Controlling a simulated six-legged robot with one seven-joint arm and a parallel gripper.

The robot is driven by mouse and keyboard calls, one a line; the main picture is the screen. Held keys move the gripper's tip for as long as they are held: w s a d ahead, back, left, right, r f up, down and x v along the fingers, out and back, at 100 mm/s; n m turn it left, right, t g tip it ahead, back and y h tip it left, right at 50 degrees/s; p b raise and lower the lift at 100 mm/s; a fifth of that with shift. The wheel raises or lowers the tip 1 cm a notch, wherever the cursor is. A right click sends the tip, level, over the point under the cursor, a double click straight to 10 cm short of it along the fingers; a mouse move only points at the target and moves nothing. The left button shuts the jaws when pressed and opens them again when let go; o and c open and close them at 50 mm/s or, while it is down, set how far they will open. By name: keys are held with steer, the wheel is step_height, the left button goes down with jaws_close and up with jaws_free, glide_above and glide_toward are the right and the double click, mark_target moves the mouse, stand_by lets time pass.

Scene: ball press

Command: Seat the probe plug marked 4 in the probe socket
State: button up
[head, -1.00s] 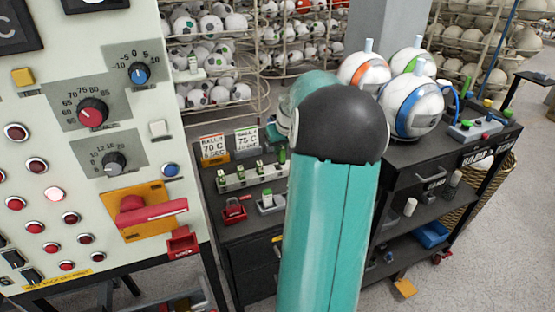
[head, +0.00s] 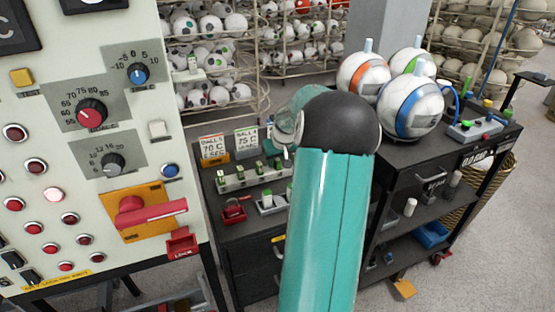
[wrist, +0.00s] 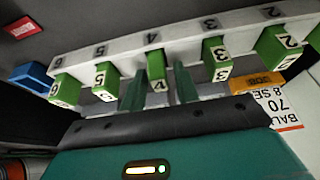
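The green plug marked 4 (wrist: 156,66) stands in a pale rack (wrist: 120,52) in the wrist view, which shows the labels upside down. My gripper (wrist: 160,82) has one finger on each side of this plug, with a visible gap to it. The fingers look open. In the head view the rack (head: 232,183) lies on the cart's top, left of my arm, and its numbers are too small to read. My gripper is hidden there behind my arm. I cannot tell for sure which fitting is the probe socket.
Green plugs marked 5 (wrist: 106,80) and 3 (wrist: 217,60) flank plug 4. A grey block with a green top (head: 270,201) and a red fitting (head: 233,210) sit in front of the rack. The control panel (head: 120,100) stands left; balls (head: 410,104) sit right.

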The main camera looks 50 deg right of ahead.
steer(key=shift+o, duration=0.4)
steer(key=shift+r, duration=0.1)
steer(key=v, duration=1.2)
steer(key=shift+r, duration=0.1)
